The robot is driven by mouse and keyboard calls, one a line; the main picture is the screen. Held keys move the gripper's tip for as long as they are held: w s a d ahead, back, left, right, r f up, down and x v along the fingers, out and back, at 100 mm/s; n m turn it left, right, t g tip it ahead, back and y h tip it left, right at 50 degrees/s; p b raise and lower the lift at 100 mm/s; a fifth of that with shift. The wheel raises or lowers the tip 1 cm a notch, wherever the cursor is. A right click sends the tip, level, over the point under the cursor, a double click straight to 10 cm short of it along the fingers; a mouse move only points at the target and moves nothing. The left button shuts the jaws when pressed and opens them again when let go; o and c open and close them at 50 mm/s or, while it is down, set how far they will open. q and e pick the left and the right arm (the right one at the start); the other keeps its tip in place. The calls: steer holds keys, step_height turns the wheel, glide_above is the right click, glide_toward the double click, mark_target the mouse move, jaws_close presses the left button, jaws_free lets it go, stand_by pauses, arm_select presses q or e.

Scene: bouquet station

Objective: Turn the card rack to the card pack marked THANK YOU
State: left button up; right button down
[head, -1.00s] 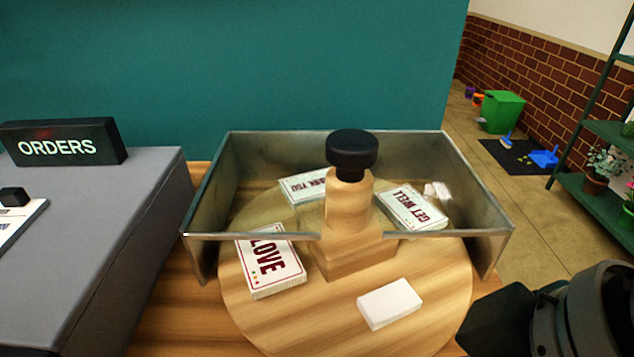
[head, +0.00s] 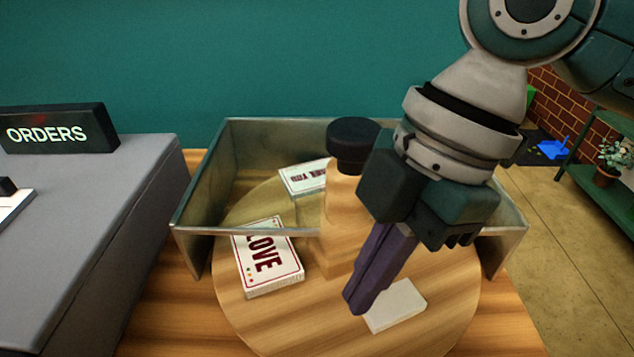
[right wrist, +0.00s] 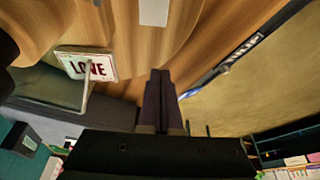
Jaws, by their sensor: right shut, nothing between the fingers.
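The card rack is a round wooden turntable (head: 250,318) with a wooden post and black knob (head: 353,138) at its middle. The LOVE pack (head: 267,258) lies at the front left of the rack and also shows in the right wrist view (right wrist: 86,66). The THANK YOU pack (head: 303,177) lies at the back, partly behind the post. A blank white pack (head: 397,306) lies at the front right. My right gripper (head: 358,302) is shut and empty, pointing down just left of the blank pack; contact cannot be told. The GET WELL pack is hidden behind my right arm. My left gripper is out of view.
A metal guard (head: 205,200) walls the back and sides of the rack, with a rail across the front over the turntable. A grey counter with an ORDERS sign (head: 58,130) stands at the left. A green shelf (head: 600,185) stands at the far right.

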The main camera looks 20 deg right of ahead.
mark_target(356, 338)
steer(key=x, duration=0.7)
steer(key=shift+a+f, duration=0.1)
steer(key=shift+f, duration=0.15)
steer(key=shift+d+f, duration=0.2)
steer(key=shift+d, duration=0.05)
arm_select(q)
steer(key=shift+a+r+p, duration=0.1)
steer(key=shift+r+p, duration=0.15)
steer(key=shift+p, duration=0.05)
arm_select(e)
steer(key=shift+w+d, duration=0.15)
steer(key=shift+d, duration=0.7)
steer(key=shift+w+d, duration=0.15)
steer(key=shift+d, duration=0.7)
